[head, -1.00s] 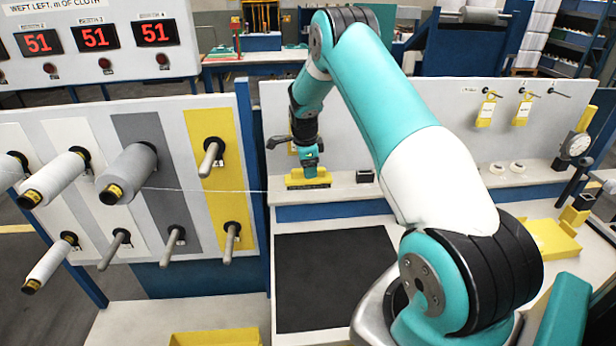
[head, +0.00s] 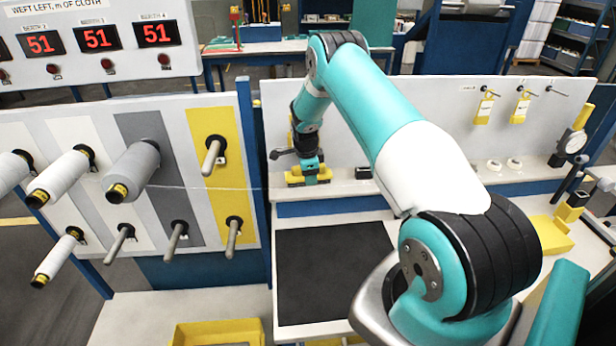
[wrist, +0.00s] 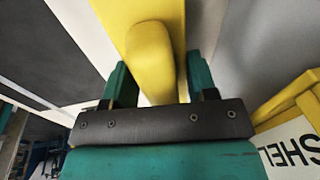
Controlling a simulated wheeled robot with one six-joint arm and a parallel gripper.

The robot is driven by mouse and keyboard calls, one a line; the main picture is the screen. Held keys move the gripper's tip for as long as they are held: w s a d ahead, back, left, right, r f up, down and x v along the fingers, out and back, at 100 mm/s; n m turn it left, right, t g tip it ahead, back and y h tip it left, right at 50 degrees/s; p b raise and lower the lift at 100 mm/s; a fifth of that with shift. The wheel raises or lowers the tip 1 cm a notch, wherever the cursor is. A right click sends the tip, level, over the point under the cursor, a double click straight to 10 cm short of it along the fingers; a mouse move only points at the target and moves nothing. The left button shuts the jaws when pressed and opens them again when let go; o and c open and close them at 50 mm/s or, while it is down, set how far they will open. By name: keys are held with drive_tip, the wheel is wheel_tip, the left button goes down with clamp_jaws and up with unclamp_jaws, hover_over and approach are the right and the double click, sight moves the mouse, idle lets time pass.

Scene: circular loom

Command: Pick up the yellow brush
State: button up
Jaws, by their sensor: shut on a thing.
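The yellow brush (head: 294,179) is on the pale ledge (head: 340,188) at the foot of the grey back panel. My gripper (head: 311,176) reaches down over its middle and hides part of it. In the wrist view the yellow brush (wrist: 150,55) shows a rounded raised grip between the two green fingers of my gripper (wrist: 160,82). The fingers are shut on this grip, one on each side. The brush looks level and still at ledge height; I cannot tell whether it touches the ledge.
A small black block (head: 362,173) stands on the ledge just right of the brush. Left is a peg panel with spools (head: 132,172). Yellow tags (head: 483,111) hang on the back panel. A dark mat (head: 335,270) lies in front. In the wrist view a yellow-framed label (wrist: 290,145) is at right.

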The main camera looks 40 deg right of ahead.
drive_tip(key=shift+r, duration=0.1)
idle(0.3)
wheel_tip(320, 180, up, 28)
drive_tip(key=b, duration=0.8)
